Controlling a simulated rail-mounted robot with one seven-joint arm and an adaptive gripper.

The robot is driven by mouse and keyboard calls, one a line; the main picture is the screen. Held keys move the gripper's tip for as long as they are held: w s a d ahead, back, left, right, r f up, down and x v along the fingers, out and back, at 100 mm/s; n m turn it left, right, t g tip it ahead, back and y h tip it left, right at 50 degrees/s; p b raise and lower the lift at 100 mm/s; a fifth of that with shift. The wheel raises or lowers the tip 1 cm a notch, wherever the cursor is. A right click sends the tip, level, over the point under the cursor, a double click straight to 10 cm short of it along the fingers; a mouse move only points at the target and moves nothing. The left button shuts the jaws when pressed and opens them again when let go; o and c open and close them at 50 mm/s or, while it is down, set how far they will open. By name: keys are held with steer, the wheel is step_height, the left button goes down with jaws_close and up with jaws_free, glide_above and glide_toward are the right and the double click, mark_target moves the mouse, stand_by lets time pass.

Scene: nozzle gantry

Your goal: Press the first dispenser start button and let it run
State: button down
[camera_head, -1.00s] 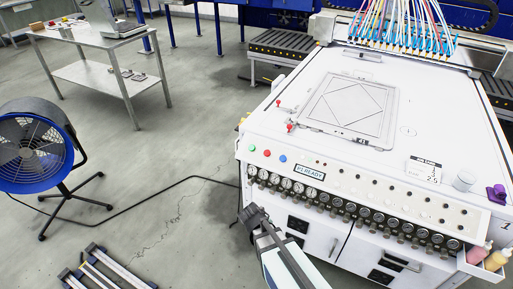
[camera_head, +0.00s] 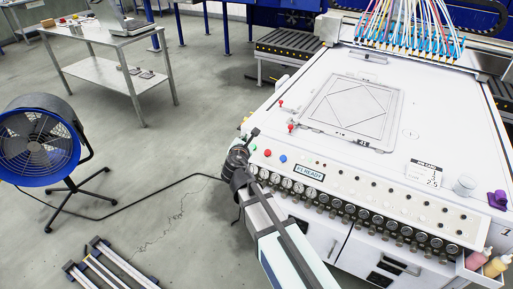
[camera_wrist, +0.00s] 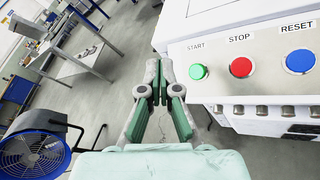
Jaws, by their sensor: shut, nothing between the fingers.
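The green START button (camera_wrist: 198,71) is on the white machine's front panel in the wrist view. The red STOP button (camera_wrist: 240,67) and blue RESET button (camera_wrist: 300,61) are to its right. My gripper (camera_wrist: 160,85) is shut and empty, left of the START button and apart from it in the picture. In the head view my gripper (camera_head: 252,134) is at the panel's left end, where the green button is hidden or hard to make out. The red button (camera_head: 267,153) and blue button (camera_head: 283,158) show there, with a READY display (camera_head: 309,172) beside them.
A row of gauges (camera_head: 375,222) runs below the panel. A blue fan (camera_head: 38,148) stands at left, its cable on the floor. A metal table (camera_head: 105,45) is behind it. Coloured bottles (camera_head: 497,264) sit at the machine's right corner. Floor left of the machine is mostly clear.

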steer(key=shift+a+r+n, duration=0.1)
steer(key=shift+a+n, duration=0.2)
steer(key=shift+n, duration=0.5)
steer(key=shift+w, duration=0.1)
steer(key=shift+w+d+f+b, duration=0.4)
steer(key=shift+w+f+b, duration=0.4)
steer(key=shift+f, duration=0.4)
steer(key=shift+w+d+f+b, duration=0.4)
steer(key=shift+w+f+b, duration=0.4)
steer(key=shift+f, duration=0.45)
steer(key=shift+w+d+f+b, duration=0.4)
steer(key=shift+w+f+b, duration=0.2)
steer(key=shift+f+b, duration=0.5)
steer(key=shift+f, duration=0.15)
steer(key=shift+w+d+f, duration=0.1)
steer(key=shift+w+f, duration=0.1)
steer(key=shift+f, duration=0.1)
